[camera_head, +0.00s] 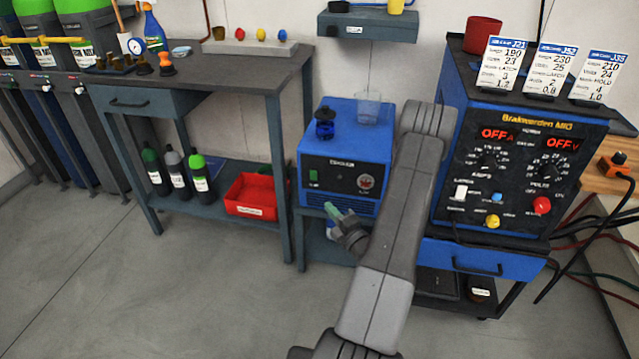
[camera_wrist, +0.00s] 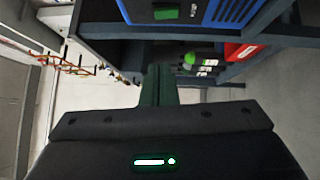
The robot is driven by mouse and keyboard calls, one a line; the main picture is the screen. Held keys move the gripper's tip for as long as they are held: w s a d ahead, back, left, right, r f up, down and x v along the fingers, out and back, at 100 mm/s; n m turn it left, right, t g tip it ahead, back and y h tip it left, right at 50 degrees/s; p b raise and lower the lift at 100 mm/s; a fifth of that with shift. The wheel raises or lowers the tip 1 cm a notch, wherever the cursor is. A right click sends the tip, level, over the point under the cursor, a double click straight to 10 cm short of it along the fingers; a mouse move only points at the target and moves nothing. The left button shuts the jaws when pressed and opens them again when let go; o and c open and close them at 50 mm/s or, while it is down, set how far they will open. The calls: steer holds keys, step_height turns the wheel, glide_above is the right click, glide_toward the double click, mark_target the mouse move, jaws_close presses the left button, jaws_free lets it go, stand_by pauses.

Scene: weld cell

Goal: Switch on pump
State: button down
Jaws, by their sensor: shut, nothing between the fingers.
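The pump unit is a blue box (camera_head: 345,150) with a dark front panel, standing on a small grey stand in the middle of the head view. A green rocker switch (camera_head: 313,175) is at the left of its panel, and a round dial or gauge (camera_head: 365,182) is at the right. My gripper (camera_head: 330,208) is shut and empty, just below and right of the switch, in front of the box's lower edge. In the wrist view, the green switch (camera_wrist: 166,13) is at the top, apart from my shut fingers (camera_wrist: 159,70). The switch's position is too small to tell.
A blue welder (camera_head: 515,160) with knobs and displays reading OFF stands right of my arm. A dark cap (camera_head: 325,122) and a clear cup (camera_head: 368,107) sit on the box. A workbench (camera_head: 225,75) with a red bin (camera_head: 251,195) below stands left. The floor in front is clear.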

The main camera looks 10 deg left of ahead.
mark_target(311, 173)
steer(key=shift+w+d+b+x, duration=0.3)
steer(key=shift+d+b+x, duration=0.05)
steer(key=shift+x, duration=1.8)
steer(key=shift+w+d+b+x, duration=0.35)
steer(key=shift+b+x, duration=0.05)
steer(key=shift+x, duration=1.75)
steer(key=shift+w+d+b+x, duration=0.3)
steer(key=shift+d+b+x, duration=0.05)
steer(key=shift+x, duration=1.8)
steer(key=shift+r, duration=0.15)
steer(key=shift+r+p, duration=0.2)
steer(key=shift+p, duration=0.2)
steer(key=shift+w, duration=0.15)
steer(key=shift+f, duration=0.15)
